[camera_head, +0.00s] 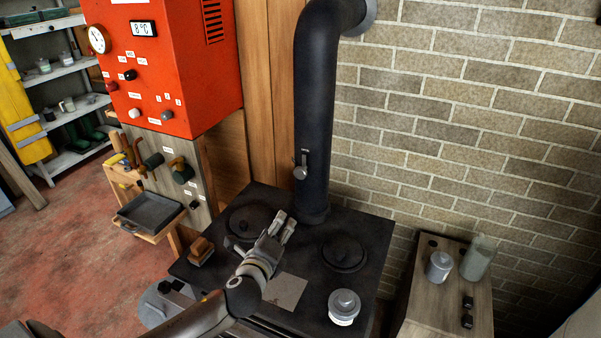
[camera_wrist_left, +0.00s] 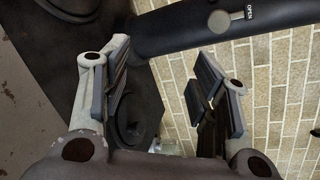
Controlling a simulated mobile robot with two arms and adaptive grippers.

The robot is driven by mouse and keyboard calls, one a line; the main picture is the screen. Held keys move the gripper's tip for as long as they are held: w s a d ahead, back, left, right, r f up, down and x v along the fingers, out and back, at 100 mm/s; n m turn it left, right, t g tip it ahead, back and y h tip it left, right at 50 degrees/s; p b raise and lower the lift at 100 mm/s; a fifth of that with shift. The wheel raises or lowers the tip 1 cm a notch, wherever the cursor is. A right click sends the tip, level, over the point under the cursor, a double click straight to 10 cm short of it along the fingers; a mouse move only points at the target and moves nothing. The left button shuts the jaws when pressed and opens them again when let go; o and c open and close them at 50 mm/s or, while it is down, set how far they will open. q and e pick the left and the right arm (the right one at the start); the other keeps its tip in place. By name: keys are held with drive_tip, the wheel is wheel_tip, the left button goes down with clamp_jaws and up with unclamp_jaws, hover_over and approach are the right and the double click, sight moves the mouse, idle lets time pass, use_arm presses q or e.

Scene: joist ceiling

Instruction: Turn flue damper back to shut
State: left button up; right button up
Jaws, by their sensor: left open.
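The black flue pipe (camera_head: 314,110) rises from the back of the stove top. Its grey damper handle (camera_head: 301,168) sits on the front of the pipe, low down, with its lever pointing upward. In the left wrist view the damper handle (camera_wrist_left: 220,20) shows at the top, its lever pointing towards a label reading OPEN (camera_wrist_left: 249,12). My left gripper (camera_head: 284,226) is over the stove, below and in front of the handle, apart from it. In the wrist view its fingers (camera_wrist_left: 160,68) are spread and empty. My right gripper is not in view.
The black stove top (camera_head: 208,268) holds a brush-like block (camera_head: 201,250), a grey lidded pot (camera_head: 344,306) and round hotplate lids (camera_head: 344,254). A brick wall (camera_head: 470,110) stands behind. An orange control cabinet (camera_head: 180,70) is at left, a wooden stand with jars (camera_head: 440,290) at right.

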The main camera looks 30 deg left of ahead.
sight(299, 174)
use_arm(q)
drive_tip(key=w+r+m+t+h, duration=0.1)
drive_tip(key=w+r+m, duration=0.1)
drive_tip(key=w, duration=0.3)
drive_tip(key=w+a+r+m+t+h, duration=0.1)
drive_tip(key=w+r+m, duration=0.1)
drive_tip(key=w+m, duration=0.3)
drive_tip(key=w+a+r+m+t+p, duration=0.1)
drive_tip(key=w+m, duration=0.2)
drive_tip(key=w, duration=0.4)
drive_tip(key=shift+w+a+r+m+h, duration=0.2)
drive_tip(key=shift+a+r+m+h, duration=0.05)
drive_tip(key=shift+r+m+h, duration=0.15)
drive_tip(key=c, duration=1)
